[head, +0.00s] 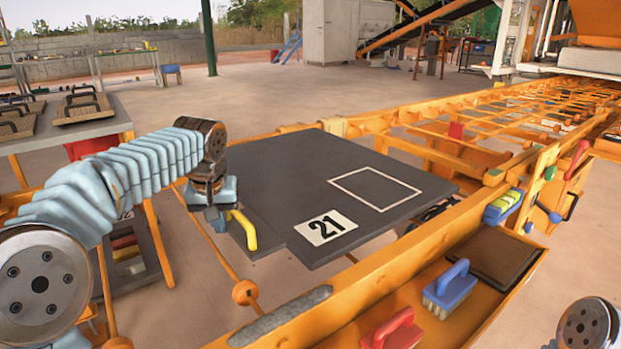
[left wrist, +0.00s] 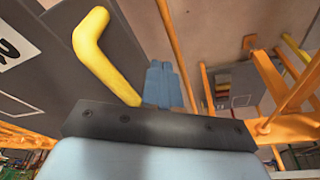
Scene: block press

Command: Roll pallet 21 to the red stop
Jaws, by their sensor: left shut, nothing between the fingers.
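Pallet 21 (head: 290,180) is a dark flat board with a white "21" label and a white outlined rectangle. It lies level in the middle of the head view, beside the orange roller track. A yellow bent handle (head: 243,231) shows at its near left edge; it also shows in the left wrist view (left wrist: 100,55). My left gripper (head: 216,222) points down beside this handle, its blue fingers (left wrist: 164,85) shut and empty. Whether they touch the handle or pallet, I cannot tell. A red block (head: 456,130), probably the red stop, stands on the track beyond the pallet. My right gripper is out of view.
The orange track (head: 480,125) runs to a machine at the far right. A near orange tray holds a blue-handled brush (head: 449,289), a red-handled one (head: 394,330) and a dark board (head: 493,255). A table (head: 55,130) with handled boards stands at left.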

